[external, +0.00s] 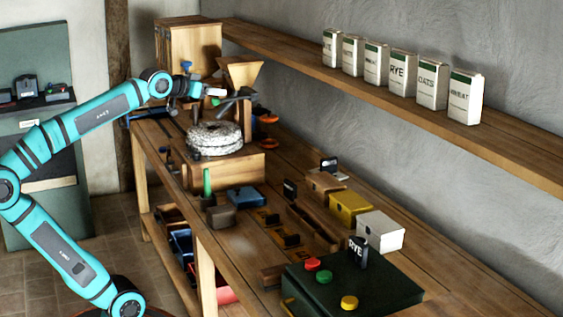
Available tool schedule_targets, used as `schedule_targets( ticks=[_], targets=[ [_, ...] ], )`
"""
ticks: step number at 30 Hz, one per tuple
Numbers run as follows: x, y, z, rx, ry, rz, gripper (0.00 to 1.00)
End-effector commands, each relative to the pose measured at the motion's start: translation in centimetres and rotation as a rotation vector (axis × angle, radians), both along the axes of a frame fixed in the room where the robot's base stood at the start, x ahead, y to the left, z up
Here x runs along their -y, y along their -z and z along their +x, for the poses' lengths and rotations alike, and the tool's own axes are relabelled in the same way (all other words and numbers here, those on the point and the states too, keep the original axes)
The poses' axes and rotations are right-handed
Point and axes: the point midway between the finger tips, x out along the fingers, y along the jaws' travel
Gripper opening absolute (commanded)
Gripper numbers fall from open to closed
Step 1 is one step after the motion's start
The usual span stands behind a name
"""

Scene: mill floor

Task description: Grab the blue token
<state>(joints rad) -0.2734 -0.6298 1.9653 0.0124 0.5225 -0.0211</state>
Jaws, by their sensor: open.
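Red (312,264), green (324,277) and yellow (349,302) round pieces sit on a dark green box (385,293) at the front of the bench. My gripper (217,92) is open, raised above the back part of the bench near the millstone. Its fingers are small here, and nothing shows between them.
The round millstone (215,138) and a wooden hopper (240,72) stand close to my gripper. Small boxes, including a blue one (246,197) and a yellow one (348,207), crowd the bench (430,262). A wall shelf (400,110) holds several labelled packets.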

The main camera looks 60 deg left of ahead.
Motion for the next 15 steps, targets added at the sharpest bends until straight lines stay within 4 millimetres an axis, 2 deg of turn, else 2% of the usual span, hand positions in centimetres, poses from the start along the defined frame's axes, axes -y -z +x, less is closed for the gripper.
schedule_targets(
  ticks=[1,7,15],
  targets=[
    [-2.0,-0.3,0.9,-0.028,-0.041,-0.010,0.59],
    [-9.2,-0.8,3.1,-0.132,-0.178,-0.056,0.59],
    [-20.1,-0.9,4.0,-0.263,-0.364,-0.140,0.59]
  ],
)
